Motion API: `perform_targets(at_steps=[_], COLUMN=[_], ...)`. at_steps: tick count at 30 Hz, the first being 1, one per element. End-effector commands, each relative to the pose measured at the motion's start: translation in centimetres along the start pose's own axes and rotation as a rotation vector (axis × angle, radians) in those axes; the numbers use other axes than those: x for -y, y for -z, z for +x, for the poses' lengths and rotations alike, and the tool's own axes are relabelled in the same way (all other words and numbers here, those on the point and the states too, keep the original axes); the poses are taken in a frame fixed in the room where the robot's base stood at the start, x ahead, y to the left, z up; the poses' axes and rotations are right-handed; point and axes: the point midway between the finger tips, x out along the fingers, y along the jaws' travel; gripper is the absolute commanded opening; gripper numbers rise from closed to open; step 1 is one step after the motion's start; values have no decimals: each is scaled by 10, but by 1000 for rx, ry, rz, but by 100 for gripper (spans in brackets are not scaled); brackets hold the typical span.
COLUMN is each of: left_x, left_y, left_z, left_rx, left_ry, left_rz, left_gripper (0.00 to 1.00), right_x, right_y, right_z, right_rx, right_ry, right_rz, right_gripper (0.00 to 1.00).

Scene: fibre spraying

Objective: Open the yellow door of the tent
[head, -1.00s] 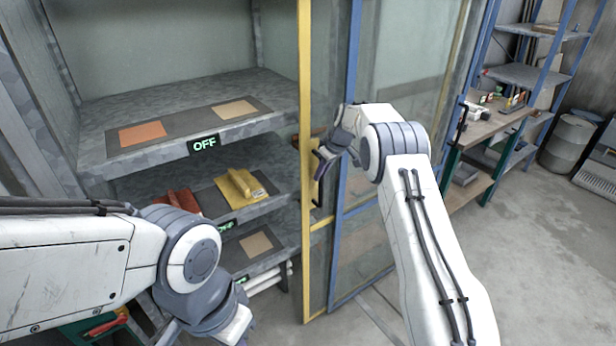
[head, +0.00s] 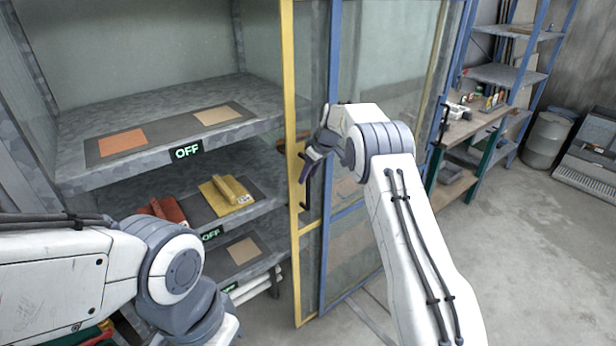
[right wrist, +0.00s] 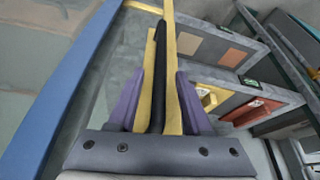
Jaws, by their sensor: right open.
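The yellow-framed door (head: 289,110) stands upright in the head view, its yellow edge right of the shelves and beside a blue-framed glass panel (head: 334,60). A black bar handle (head: 305,192) is on the yellow edge. My right gripper (head: 309,163) is at the handle's upper part. In the right wrist view, the purple fingers of my right gripper (right wrist: 158,100) are apart, with the black handle (right wrist: 157,85) and yellow frame (right wrist: 171,60) between them. Whether they touch is unclear. My left arm enters at the lower left; its gripper is out of the picture.
Grey shelves (head: 85,178) on the left carry orange and tan sheets, a red block and a yellow block (head: 226,192), with green OFF signs. A workbench (head: 470,130), blue rack and grey barrel (head: 547,138) stand at the right. The floor (head: 520,260) at right is clear.

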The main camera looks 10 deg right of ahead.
Motion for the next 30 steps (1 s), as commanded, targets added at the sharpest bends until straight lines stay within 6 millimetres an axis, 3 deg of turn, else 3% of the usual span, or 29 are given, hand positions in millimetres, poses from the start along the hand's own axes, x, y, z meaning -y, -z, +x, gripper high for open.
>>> perform_targets(at_steps=[9,15,27,30], left_x=[2,2,2,2], left_y=[-1,-1,-1,-1], left_z=[20,24,24,24], left_rx=[0,0,0,0], left_ry=[0,0,0,0], left_rz=[1,1,1,1], left_gripper=[0,0,0,0], right_x=[0,0,0,10], right_y=[0,0,0,3], right_z=[-60,-88,-96,-98], right_rx=[-3,-1,0,4], right_ry=[-3,-1,0,5], right_rz=[0,-1,-1,-3], right_gripper=[50,50,50,50])
